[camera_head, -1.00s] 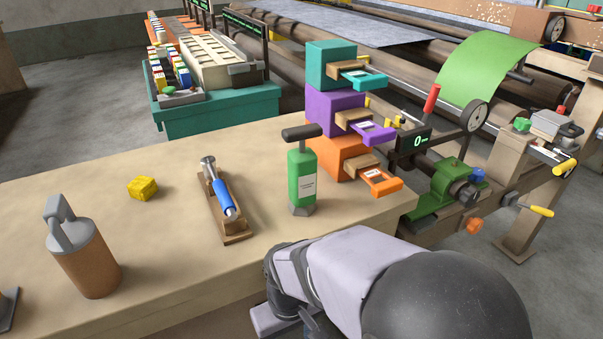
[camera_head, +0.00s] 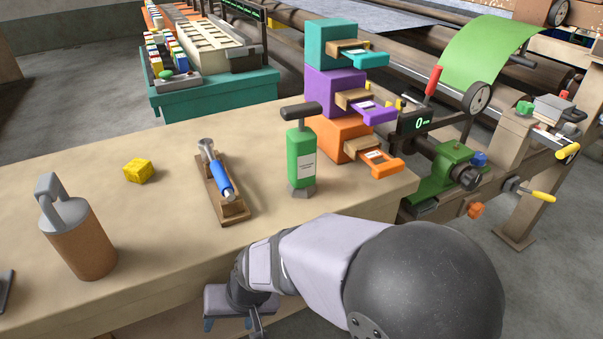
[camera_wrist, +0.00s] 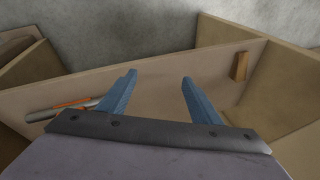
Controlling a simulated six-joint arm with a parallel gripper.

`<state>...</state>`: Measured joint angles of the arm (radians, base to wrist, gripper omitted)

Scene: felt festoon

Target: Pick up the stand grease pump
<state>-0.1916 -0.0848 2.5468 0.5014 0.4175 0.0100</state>
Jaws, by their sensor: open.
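A green upright canister with a dark T-handle and a white label (camera_head: 302,160) stands on the workbench (camera_head: 100,165), near its right end; it looks like the grease pump. A blue-and-silver tool (camera_head: 215,172) lies in a wooden cradle (camera_head: 236,208) to its left. My gripper (camera_head: 228,325) is low at the bench's front edge, below and left of the canister and apart from it. In the wrist view its two blue fingers (camera_wrist: 160,78) are spread with nothing between them. The canister does not show in the wrist view.
A yellow block (camera_head: 138,170) and a brown canister with a grey handle (camera_head: 80,245) are on the bench's left. Stacked teal, purple and orange drawer boxes (camera_head: 333,92) stand close behind the green canister. The wrist view shows wooden panels (camera_wrist: 160,85) and an orange-and-grey tool (camera_wrist: 60,108).

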